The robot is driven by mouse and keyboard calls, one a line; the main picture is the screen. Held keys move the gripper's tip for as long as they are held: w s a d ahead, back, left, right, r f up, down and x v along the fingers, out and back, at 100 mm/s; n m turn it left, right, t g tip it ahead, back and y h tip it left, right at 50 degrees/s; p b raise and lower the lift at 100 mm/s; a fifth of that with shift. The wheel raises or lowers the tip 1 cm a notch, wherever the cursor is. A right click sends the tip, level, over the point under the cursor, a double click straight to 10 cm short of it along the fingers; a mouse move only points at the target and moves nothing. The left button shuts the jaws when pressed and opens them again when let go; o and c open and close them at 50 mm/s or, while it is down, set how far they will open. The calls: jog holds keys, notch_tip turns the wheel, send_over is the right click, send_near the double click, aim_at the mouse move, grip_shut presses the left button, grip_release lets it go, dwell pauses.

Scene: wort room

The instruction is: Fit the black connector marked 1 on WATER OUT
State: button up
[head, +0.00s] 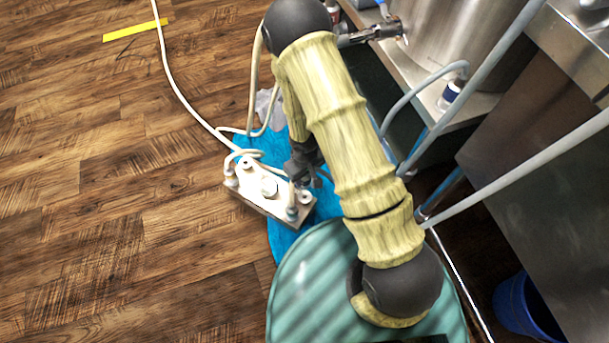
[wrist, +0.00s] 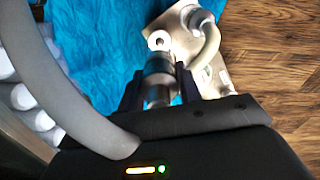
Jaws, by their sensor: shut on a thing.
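My gripper (wrist: 160,80) is shut on a dark grey-black connector (wrist: 158,66), held between its two fingers. No number can be read on it. Just beyond the connector's end is a pale round port (wrist: 159,41) of the metal plate chiller (wrist: 211,68). I cannot tell whether the two touch. In the head view the chiller (head: 254,203) is a pale block with several ports on top, and my gripper (head: 304,163) is at its upper right side. The connector is mostly hidden there by the gripper and arm. No WATER OUT label is readable.
The chiller sits on a blue cloth (head: 285,239) on the wood floor. Cream hoses (head: 185,100) run to its left end. A steel kettle (head: 445,40) and bench stand at right. The floor at left is mostly clear.

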jog(key=shift+r, duration=0.1)
jog(key=shift+r+p, duration=2.2)
jog(key=shift+p, duration=0.05)
jog(key=shift+w, duration=0.1)
